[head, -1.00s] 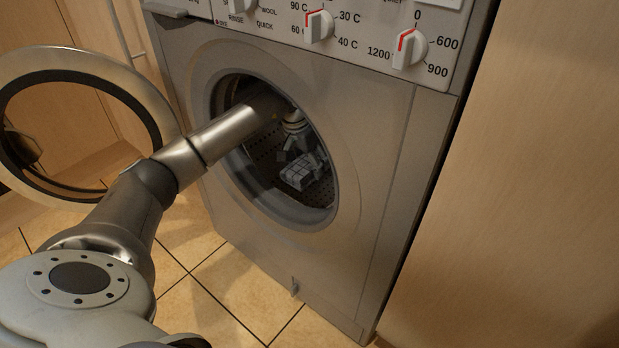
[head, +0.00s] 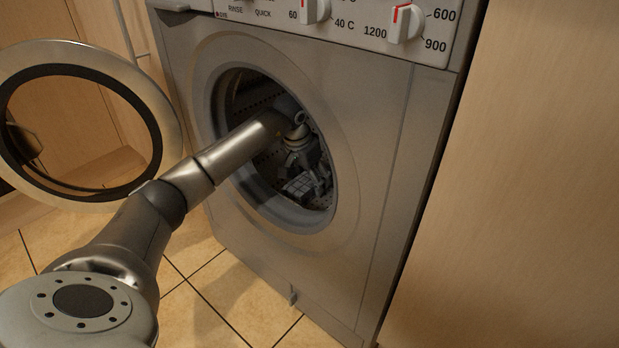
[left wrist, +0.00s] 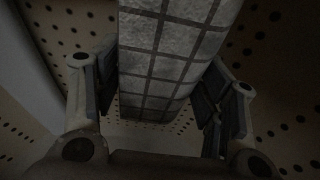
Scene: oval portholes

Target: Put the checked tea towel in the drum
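The checked tea towel, a grey folded bundle with dark grid lines (head: 298,188), is inside the drum (head: 268,173) of the washing machine, low behind the door opening. It fills the upper middle of the left wrist view (left wrist: 165,60). My left gripper (head: 305,172) is inside the drum, just above and around the towel. In the left wrist view its fingers (left wrist: 160,85) stand spread on both sides of the towel, very close to it. Shadow hides whether they touch it. My right gripper is not in view.
The round door (head: 172,135) stands open at the left, beside my left arm. The opening's rim (head: 335,190) surrounds the arm closely. A wooden panel (head: 520,180) stands to the right of the machine. The tiled floor (head: 225,295) is clear in front.

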